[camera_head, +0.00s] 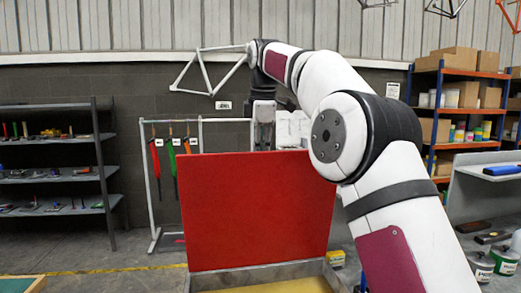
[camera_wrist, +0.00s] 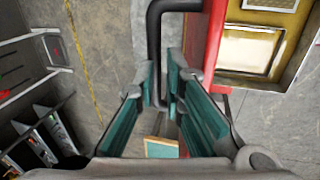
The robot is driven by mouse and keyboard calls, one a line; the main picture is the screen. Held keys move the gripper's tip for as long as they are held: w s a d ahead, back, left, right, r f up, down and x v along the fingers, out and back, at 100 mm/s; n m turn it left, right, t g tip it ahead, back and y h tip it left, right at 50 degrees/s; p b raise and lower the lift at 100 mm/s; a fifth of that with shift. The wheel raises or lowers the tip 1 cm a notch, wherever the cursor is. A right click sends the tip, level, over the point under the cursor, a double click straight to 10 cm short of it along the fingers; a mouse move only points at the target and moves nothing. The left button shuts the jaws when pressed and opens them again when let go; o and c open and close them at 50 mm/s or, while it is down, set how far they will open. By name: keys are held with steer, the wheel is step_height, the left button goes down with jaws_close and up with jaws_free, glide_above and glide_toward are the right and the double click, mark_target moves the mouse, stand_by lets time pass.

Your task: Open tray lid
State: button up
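The tray lid is a red panel (camera_head: 258,212), standing about upright above a grey tray (camera_head: 333,277) with a yellow inside. In the wrist view the lid (camera_wrist: 213,35) is a red strip seen nearly edge-on, with a black bent handle (camera_wrist: 154,45) on its side. My gripper (camera_head: 263,138) reaches over the lid's top from behind, its lower end hidden by the lid. In the wrist view my gripper (camera_wrist: 163,75) has its teal-padded fingers close on either side of the handle bar, one between bar and lid. They look shut on it; firm contact is hard to see.
A shelf of boxes and cans (camera_head: 437,110) is at the right. A light frame (camera_head: 208,70) hangs beside my wrist.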

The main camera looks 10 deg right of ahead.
steer(key=shift+o, duration=0.8)
step_height(320, 180, down, 3)
steer(key=shift+w+r+g, duration=0.15)
steer(key=shift+g, duration=0.25)
steer(key=shift+w, duration=0.25)
steer(key=shift+s+r, duration=0.1)
steer(key=shift+r, duration=0.05)
